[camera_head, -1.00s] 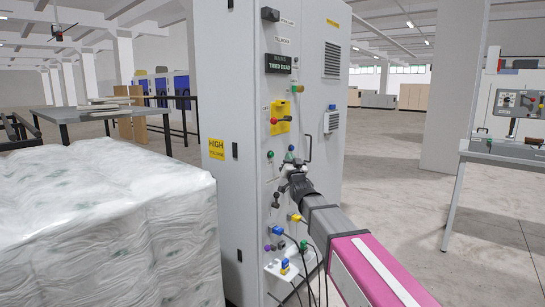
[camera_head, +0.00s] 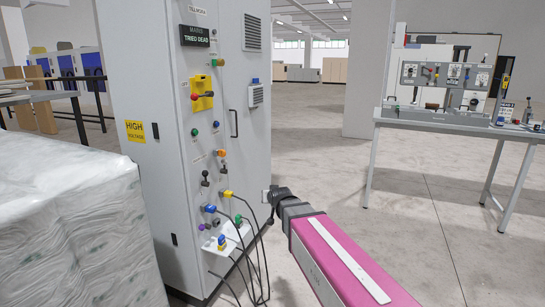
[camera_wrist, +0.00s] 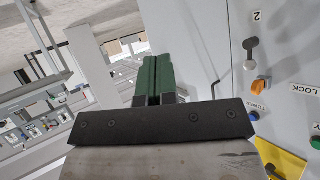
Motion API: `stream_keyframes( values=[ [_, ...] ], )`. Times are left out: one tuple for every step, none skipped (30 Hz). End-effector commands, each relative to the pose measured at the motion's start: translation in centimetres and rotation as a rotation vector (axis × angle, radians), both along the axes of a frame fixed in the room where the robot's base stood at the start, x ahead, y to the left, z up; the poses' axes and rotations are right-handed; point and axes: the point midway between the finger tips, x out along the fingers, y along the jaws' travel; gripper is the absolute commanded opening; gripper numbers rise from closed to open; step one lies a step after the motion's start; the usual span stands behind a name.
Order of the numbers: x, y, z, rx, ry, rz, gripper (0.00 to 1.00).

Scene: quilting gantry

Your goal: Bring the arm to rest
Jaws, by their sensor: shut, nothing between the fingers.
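My arm reaches in from the lower right of the head view, with a pink and grey link and a dark wrist. My gripper (camera_head: 268,196) is at its far end, small and partly hidden, by the right edge of the grey electrical cabinet (camera_head: 150,90). In the wrist view my gripper's green fingers (camera_wrist: 153,78) are together with nothing between them. The cabinet's panel (camera_wrist: 245,90) is to their right there, upside down, and looks apart from the fingers.
The cabinet front carries a yellow switch plate (camera_head: 202,94), a door handle (camera_head: 234,123), several knobs and hanging black cables (camera_head: 262,265). A wrapped pallet load (camera_head: 75,230) stands at left. A workbench (camera_head: 440,119) stands at right. The floor (camera_head: 420,210) between is clear.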

Motion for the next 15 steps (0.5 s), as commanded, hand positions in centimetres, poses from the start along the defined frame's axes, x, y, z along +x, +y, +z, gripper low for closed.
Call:
stream_keyframes(
  values=[
    [-1.6, -2.5, -2.4, -0.03, 0.087, -0.022, 0.0],
    [-2.4, -3.8, -3.6, -0.048, 0.14, -0.032, 0.0],
    [-3.6, -5.4, -5.3, -0.069, 0.21, -0.045, 0.0],
    [-4.6, -6.6, -6.5, -0.085, 0.263, -0.053, 0.0],
    [-5.6, -7.8, -7.7, -0.1, 0.317, -0.063, 0.0],
    [-7.1, -9.4, -9.1, -0.117, 0.39, -0.073, 0.0],
    [-8.3, -10.6, -10.2, -0.131, 0.444, -0.081, 0.0],
    [-9.5, -11.7, -11.2, -0.142, 0.5, -0.088, 0.0],
    [-11.2, -13.1, -12.5, -0.156, 0.574, -0.097, 0.0],
    [-12.5, -14.1, -13.3, -0.164, 0.629, -0.102, 0.0],
    [-13.8, -15.0, -14.1, -0.173, 0.682, -0.106, 0.0],
    [-15.5, -16.2, -15.0, -0.18, 0.748, -0.112, 0.0],
    [-16.7, -16.9, -15.6, -0.185, 0.797, -0.115, 0.0],
    [-17.8, -17.6, -16.1, -0.19, 0.841, -0.117, 0.0],
    [-19.2, -18.3, -16.6, -0.194, 0.892, -0.118, 0.0]
  ],
)
